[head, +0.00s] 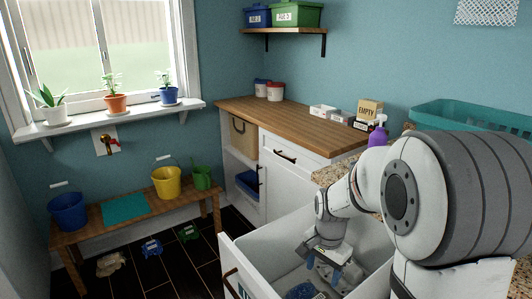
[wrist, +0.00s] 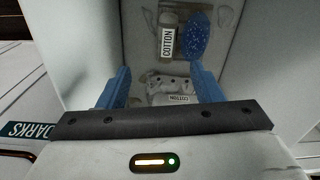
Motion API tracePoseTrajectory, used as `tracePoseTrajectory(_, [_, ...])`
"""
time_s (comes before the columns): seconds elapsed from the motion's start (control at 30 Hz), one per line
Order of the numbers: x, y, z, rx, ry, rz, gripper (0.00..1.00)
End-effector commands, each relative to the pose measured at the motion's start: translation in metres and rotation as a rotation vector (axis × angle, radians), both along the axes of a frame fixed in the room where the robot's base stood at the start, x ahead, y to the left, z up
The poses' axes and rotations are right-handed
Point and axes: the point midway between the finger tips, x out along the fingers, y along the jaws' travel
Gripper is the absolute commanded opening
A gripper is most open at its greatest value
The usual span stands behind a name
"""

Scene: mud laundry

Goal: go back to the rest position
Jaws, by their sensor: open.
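My gripper (head: 325,268) reaches down into an open white drawer (head: 243,262) in the head view. In the wrist view, the gripper (wrist: 162,90) has its two blue fingers spread wide apart with nothing held between them. The drawer front carries a DARKS label (wrist: 26,130).
A wooden counter (head: 290,122) runs behind the drawer, with small boxes and a purple bottle (head: 377,135). A teal basket (head: 465,115) stands at the right. A low bench (head: 140,222) with buckets stands at the left. Small items lie on the dark floor.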

Motion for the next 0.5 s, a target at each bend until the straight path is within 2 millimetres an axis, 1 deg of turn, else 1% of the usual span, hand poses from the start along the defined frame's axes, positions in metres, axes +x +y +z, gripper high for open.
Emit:
tracePoseTrajectory(0.03, [-0.013, 0.002, 0.040, -0.004, -0.023, 0.063, 0.60])
tracePoseTrajectory(0.1, [-0.033, 0.004, 0.075, -0.010, -0.048, 0.166, 0.60])
tracePoseTrajectory(0.17, [-0.051, 0.005, 0.102, -0.018, -0.067, 0.256, 0.60])
tracePoseTrajectory(0.2, [-0.063, 0.006, 0.119, -0.025, -0.080, 0.315, 0.60])
tracePoseTrajectory(0.27, [-0.082, 0.008, 0.143, -0.035, -0.098, 0.403, 0.60])
tracePoseTrajectory(0.3, [-0.094, 0.008, 0.157, -0.043, -0.111, 0.461, 0.60])
tracePoseTrajectory(0.4, [-0.122, 0.010, 0.186, -0.064, -0.137, 0.595, 0.60])
tracePoseTrajectory(0.5, [-0.145, 0.011, 0.205, -0.082, -0.156, 0.704, 0.60])
